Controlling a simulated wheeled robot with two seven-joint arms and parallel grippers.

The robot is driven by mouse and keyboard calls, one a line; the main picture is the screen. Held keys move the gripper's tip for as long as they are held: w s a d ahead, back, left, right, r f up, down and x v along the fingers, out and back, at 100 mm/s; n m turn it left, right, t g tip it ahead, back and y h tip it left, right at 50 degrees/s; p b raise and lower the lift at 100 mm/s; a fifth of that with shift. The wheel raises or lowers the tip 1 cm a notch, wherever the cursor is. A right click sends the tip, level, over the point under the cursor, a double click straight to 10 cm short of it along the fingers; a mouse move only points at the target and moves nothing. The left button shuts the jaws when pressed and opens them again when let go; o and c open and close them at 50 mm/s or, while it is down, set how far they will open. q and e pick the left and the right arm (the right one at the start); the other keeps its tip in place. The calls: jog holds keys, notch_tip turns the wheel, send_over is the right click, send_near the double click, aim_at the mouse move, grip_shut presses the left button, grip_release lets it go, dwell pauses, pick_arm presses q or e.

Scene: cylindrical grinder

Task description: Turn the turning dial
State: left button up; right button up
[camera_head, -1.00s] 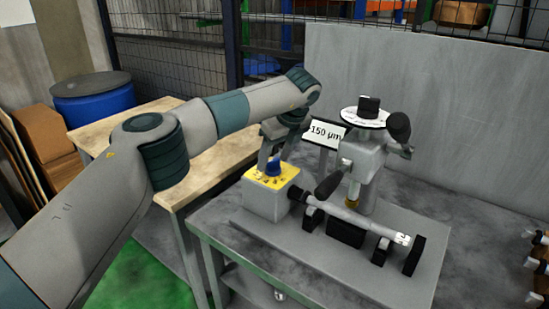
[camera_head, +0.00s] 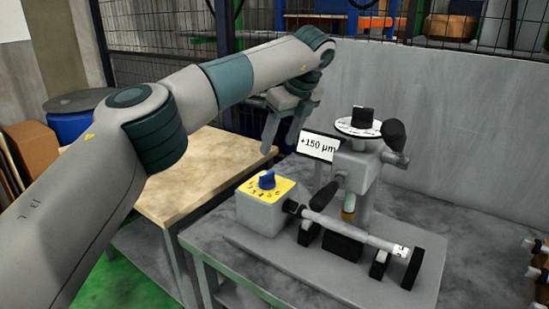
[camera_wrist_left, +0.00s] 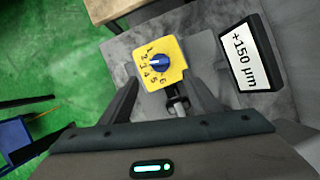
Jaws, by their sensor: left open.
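The turning dial is a small blue knob (camera_head: 267,180) on a yellow numbered plate (camera_head: 287,187) atop a grey box (camera_head: 262,213) on the grinder. In the left wrist view the blue knob (camera_wrist_left: 160,62) sits beyond my fingertips, with numbers around it on the yellow plate (camera_wrist_left: 172,47). My left gripper (camera_head: 282,138) is open and empty, above and apart from the knob. In the left wrist view its two fingers (camera_wrist_left: 162,88) spread to either side of the yellow plate's lower part. My right gripper is not in view.
A white display (camera_head: 318,146) reading +150 µm stands right of the gripper. A horizontal shaft (camera_head: 350,230) runs across the grinder. A wooden table (camera_head: 185,170) stands at left.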

pick_arm(q)
jog(key=shift+v, duration=2.75)
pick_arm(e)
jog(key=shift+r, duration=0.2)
pick_arm(q)
jog(key=shift+f, duration=0.1)
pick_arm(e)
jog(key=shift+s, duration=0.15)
